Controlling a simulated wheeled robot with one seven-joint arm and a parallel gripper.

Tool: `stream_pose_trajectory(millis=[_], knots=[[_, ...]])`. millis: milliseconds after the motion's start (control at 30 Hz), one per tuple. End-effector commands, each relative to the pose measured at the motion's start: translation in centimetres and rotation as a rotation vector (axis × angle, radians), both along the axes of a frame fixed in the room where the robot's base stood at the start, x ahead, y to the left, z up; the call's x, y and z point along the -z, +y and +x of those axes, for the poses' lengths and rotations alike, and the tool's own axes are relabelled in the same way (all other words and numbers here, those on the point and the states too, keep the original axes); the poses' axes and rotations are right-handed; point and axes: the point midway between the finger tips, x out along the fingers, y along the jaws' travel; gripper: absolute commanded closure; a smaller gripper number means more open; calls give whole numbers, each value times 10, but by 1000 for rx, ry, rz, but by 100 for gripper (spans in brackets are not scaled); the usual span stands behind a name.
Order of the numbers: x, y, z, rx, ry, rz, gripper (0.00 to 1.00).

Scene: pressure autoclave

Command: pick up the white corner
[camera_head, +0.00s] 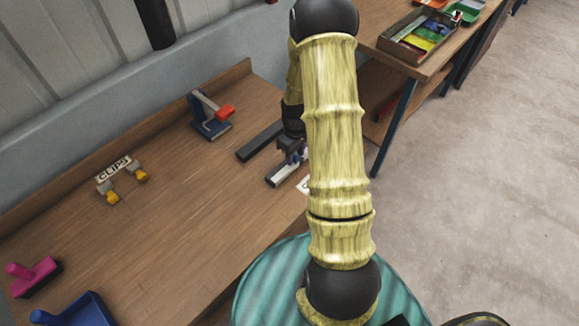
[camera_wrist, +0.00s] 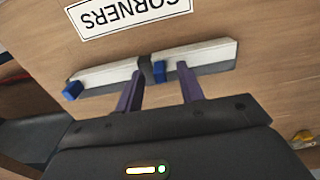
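The white corner (camera_wrist: 205,56) shows in the wrist view as pale bars with blue end pieces and a dark middle part, just below the CORNERS label. I cannot tell whether the bars are one piece or two lying end to end. In the head view, a pale piece (camera_head: 281,175) lies on the bench, partly hidden by my arm. My gripper (camera_wrist: 160,72) has its two purple fingers spread apart, with their tips at the near side of the white bars. The dark middle part and a blue piece show between the tips. I cannot tell whether the fingers touch them.
The CORNERS label (camera_wrist: 128,12) lies flat beyond the bars. A dark bar (camera_head: 260,141) lies nearby. Open bench lies between.

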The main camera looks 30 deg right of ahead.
Motion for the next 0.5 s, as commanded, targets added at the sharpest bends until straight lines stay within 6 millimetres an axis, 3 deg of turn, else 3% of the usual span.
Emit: stream_pose_trajectory(millis=[267,467,500], knots=[[0,0,0,-1,0,0,62],[0,0,0,-1,0,0,99],[0,0,0,-1,0,0,100]])
